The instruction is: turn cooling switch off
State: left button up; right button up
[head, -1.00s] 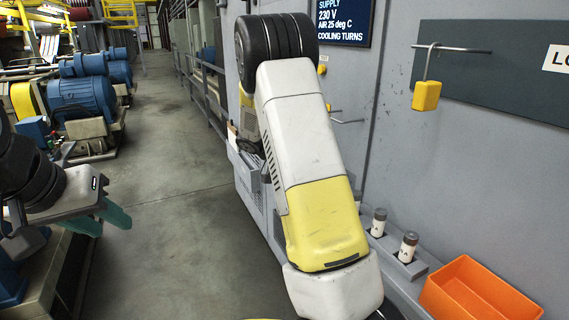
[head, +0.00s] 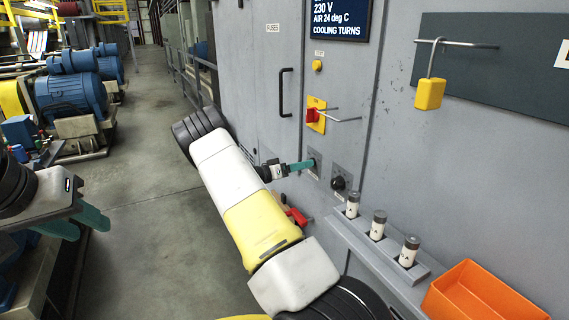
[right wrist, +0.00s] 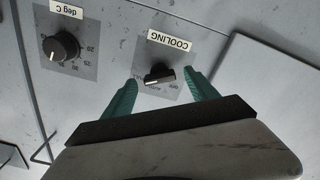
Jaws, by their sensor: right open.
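The cooling switch (right wrist: 157,76) is a black knob on a grey plate under an upside-down COOLING label in the right wrist view. A white mark shows at its lower left; the position lettering is too small to read surely. My right gripper (right wrist: 162,78) is open, with one teal finger on each side of the knob; contact cannot be told. In the head view my right gripper (head: 304,164) reaches the cabinet and covers most of the switch. My left gripper (head: 76,222) is open and empty at the left, away from the cabinet.
A deg C knob (head: 338,184) sits beside the switch. Above are a red-and-yellow switch (head: 314,114) and a yellow button (head: 317,66). A ledge with cylinders (head: 377,225), an orange bin (head: 483,296) and a hanging yellow padlock (head: 429,94) are to the right.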

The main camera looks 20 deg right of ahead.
jog(key=shift+w+d, duration=0.1)
jog(key=shift+d, duration=1.05)
jog(key=shift+c, duration=0.2)
jog(key=c, duration=1.3)
